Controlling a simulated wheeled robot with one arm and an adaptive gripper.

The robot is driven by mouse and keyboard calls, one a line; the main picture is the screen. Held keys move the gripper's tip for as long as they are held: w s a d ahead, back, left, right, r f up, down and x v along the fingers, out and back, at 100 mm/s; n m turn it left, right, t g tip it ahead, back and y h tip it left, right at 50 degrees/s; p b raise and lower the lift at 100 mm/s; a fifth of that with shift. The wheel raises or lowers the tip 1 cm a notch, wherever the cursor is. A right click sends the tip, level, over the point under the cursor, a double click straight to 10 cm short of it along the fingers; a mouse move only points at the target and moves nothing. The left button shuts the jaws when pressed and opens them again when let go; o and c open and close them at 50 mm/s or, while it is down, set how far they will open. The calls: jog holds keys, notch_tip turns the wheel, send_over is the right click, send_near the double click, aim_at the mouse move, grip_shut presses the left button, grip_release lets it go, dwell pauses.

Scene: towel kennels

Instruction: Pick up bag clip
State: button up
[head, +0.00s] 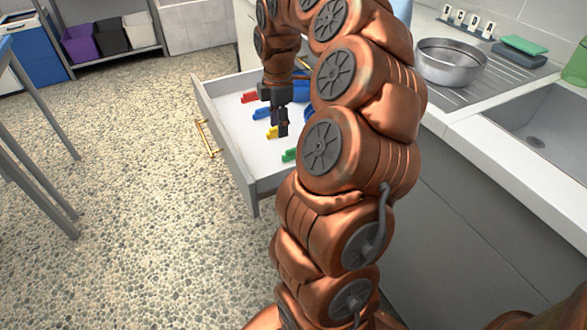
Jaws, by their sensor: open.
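Several coloured clip-like pieces lie in an open white drawer (230,97). A red clip (249,97), a blue clip (262,113), a yellow clip (272,132) and a green clip (289,155) show left of my arm. I cannot tell which of these is the bag clip meant. My gripper (280,130) points down over the drawer, close to the yellow clip, and is open. It covers part of the yellow clip, and I cannot tell whether they touch. My arm hides the right part of the drawer. A larger blue thing (302,84) shows partly behind the arm.
The drawer's front with a brass handle (207,138) juts out over the pebbled floor. A steel bowl (450,62) stands on the draining board beside the sink (545,135) at right. Table legs (40,140) stand at left. The floor between is clear.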

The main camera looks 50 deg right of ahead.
jog(key=b, duration=0.1)
send_over(294, 149)
jog(key=shift+n, duration=0.3)
jog(key=f, duration=0.4)
jog(key=shift+w+d, duration=0.15)
jog(key=shift+w, duration=0.15)
jog(key=shift+s+f+b, duration=0.15)
jog(key=shift+f+b, duration=0.5)
jog(key=shift+f, duration=1.3)
jog(key=shift+s+f+b, duration=0.1)
jog(key=shift+f+b, duration=0.5)
jog(key=shift+f, duration=1.3)
grip_shut()
